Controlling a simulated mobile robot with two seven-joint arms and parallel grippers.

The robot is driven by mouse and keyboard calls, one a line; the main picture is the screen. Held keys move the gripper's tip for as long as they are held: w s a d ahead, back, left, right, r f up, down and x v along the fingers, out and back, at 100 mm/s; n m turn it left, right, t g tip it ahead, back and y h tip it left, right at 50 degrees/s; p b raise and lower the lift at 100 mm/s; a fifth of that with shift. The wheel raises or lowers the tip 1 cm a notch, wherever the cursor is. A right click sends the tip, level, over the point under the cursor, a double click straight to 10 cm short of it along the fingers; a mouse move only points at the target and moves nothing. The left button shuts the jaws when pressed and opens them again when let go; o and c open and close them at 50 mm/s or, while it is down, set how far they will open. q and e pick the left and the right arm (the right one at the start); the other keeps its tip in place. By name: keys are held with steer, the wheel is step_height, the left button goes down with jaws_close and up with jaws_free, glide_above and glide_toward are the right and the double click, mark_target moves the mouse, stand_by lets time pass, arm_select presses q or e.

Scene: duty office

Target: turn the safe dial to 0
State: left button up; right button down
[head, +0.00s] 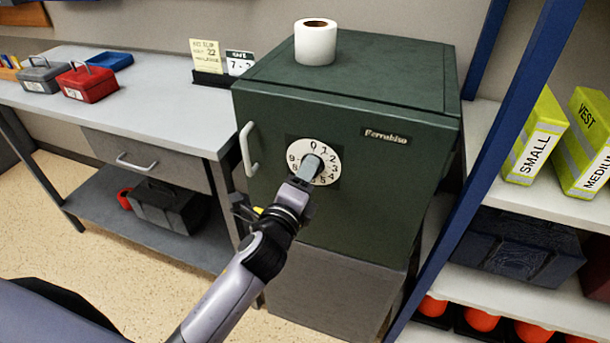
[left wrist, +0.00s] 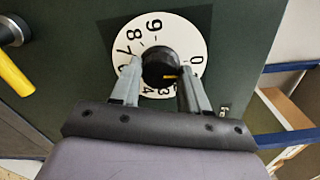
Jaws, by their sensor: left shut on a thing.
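The dark green safe (head: 385,185) has a white numbered dial (head: 294,149) on its front. My left gripper (head: 312,168) is at the dial and covers its middle in the head view. In the left wrist view, the gripper (left wrist: 160,68) is shut on the black dial knob (left wrist: 158,62), one finger on each side. The right finger hides the numbers just past 0, so I cannot read the exact value. My right gripper is not in view.
A paper roll (head: 315,42) stands on the safe. The safe's handle (head: 248,150) is left of the dial. A grey desk (head: 150,100) with red and grey boxes stands left. A blue-framed shelf (head: 520,205) with vest boxes stands right.

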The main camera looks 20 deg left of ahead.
arm_select(q)
steer(key=shift+n, duration=0.6)
steer(key=o, duration=1.1)
steer(key=shift+c, duration=0.2)
steer(key=shift+s, duration=0.1)
steer(key=s, duration=0.7)
steer(key=shift+b, duration=0.3)
